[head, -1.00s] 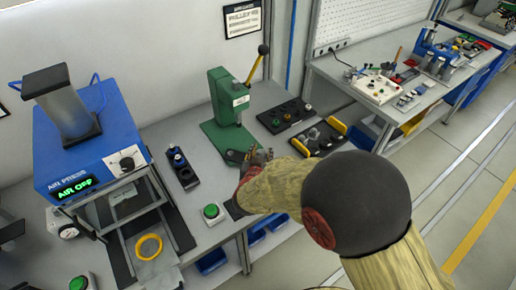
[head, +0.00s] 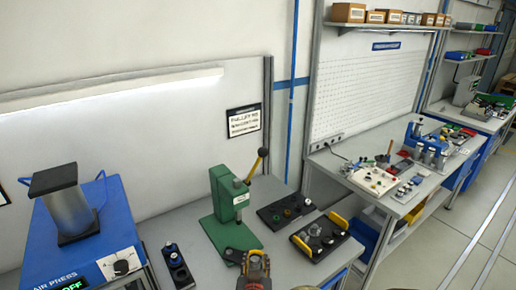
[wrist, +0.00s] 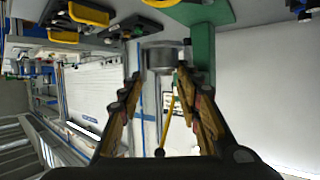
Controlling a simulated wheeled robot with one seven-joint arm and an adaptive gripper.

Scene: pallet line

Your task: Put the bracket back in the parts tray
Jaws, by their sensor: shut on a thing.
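My gripper (head: 256,262) is low in the head view, in front of the green press (head: 229,205); the arm behind it is cut off by the frame. In the wrist view my gripper (wrist: 162,65) has its two fingers on either side of a grey, rounded metal piece (wrist: 162,57), seemingly the bracket, and is shut on it. The fingers hide part of it. The green press stands close beside it there (wrist: 203,50). A black tray with yellow handles (head: 300,243), seemingly the parts tray, holds grey metal parts to the right of my gripper.
A flat black tray (head: 268,216) with round inserts lies behind the yellow-handled one. The press lever (head: 258,165) sticks up. A blue air press (head: 100,235) stands at the left, with a small black button fixture (head: 176,265) between. Another bench (head: 415,200) stands at the right.

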